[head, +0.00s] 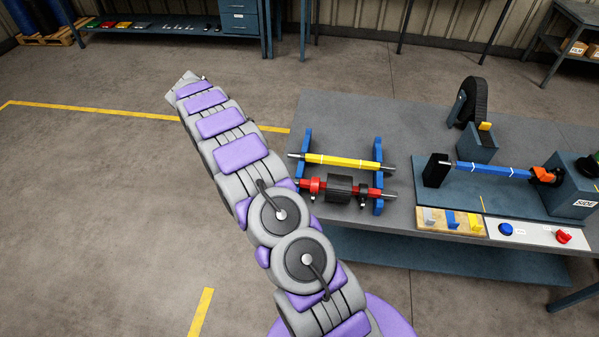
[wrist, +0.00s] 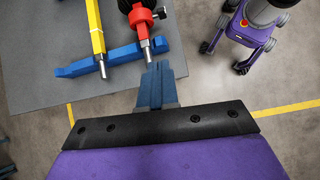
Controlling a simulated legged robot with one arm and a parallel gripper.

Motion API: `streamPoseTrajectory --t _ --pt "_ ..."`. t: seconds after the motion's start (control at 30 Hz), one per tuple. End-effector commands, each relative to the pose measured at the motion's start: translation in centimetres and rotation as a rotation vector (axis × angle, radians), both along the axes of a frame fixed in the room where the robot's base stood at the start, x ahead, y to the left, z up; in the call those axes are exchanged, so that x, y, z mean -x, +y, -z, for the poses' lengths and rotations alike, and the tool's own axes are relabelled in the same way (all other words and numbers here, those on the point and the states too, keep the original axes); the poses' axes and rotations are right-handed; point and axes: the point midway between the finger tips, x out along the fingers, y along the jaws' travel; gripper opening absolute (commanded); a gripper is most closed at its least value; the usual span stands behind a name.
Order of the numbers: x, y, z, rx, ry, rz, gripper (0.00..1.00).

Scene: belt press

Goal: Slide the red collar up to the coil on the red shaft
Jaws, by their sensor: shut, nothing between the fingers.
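The red shaft (head: 376,191) lies across the blue stand, in front of the yellow shaft. The red collar (head: 315,184) is around its left part, with a dark knob below. The black coil (head: 340,188) is to the collar's right, and a short stretch of shaft seems to show between them. In the wrist view the red collar (wrist: 139,20) is near the top, with its dark knob at the right and the shaft's metal end toward me. My gripper (wrist: 158,70) is shut and empty, just beyond that shaft end, apart from the collar. Its fingers cannot be made out in the head view.
The yellow shaft (head: 343,160) lies parallel behind the red one. The blue stand (head: 381,165) holds both; its near end (wrist: 85,66) is close to my fingers at the left. A press with a blue shaft (head: 492,169) stands right. The floor left of the table is clear.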

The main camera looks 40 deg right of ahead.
Motion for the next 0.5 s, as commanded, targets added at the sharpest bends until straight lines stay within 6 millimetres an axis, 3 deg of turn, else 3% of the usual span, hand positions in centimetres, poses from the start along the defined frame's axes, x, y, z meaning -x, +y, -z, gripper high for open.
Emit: streamPoseTrajectory --t 0.2,0.5 --pt "-1.3 -3.0 3.9 0.006 0.076 -0.036 0.00" --pt "-1.6 -3.4 6.3 0.020 0.126 -0.058 0.00"
